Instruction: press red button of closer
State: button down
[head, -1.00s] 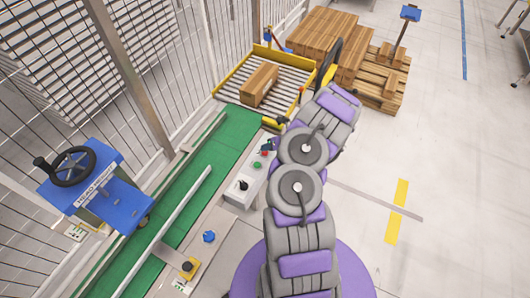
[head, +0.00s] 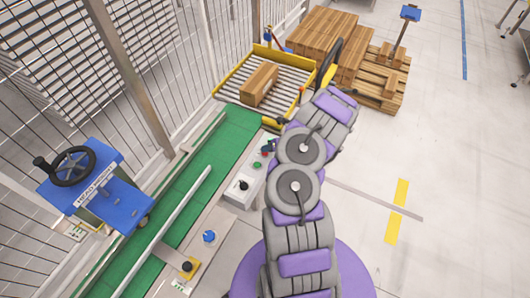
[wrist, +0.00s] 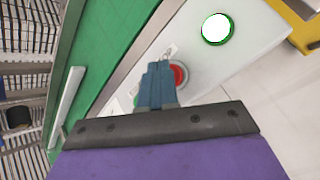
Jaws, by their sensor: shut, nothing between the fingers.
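The red button (wrist: 181,75) sits in a pale ring on the light grey control box (wrist: 256,52) in the wrist view. My gripper (wrist: 158,68) is shut and empty, its blue fingers over the box and overlapping the button's left side. I cannot tell if the fingertips touch the button. In the head view the control box (head: 236,197) stands beside the green conveyor, with a black knob (head: 244,185) and a green button (head: 257,165). My gripper (head: 268,147) is at its far end, largely hiding the red button there.
A bright white button with a green rim (wrist: 216,28) is near the red one. The green conveyor (head: 185,185) runs along the left. A carton (head: 260,84) lies on the yellow-framed rollers (head: 230,88). Stacked boxes (head: 330,32) stand behind; the floor at right is open.

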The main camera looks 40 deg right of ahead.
aim_at(267, 153)
dwell(0.5)
jog(key=shift+r+p, duration=0.7)
jog(key=shift+p, duration=0.1)
notch_tip(267, 153, up, 5)
jog(key=p, duration=0.4)
dwell(0.7)
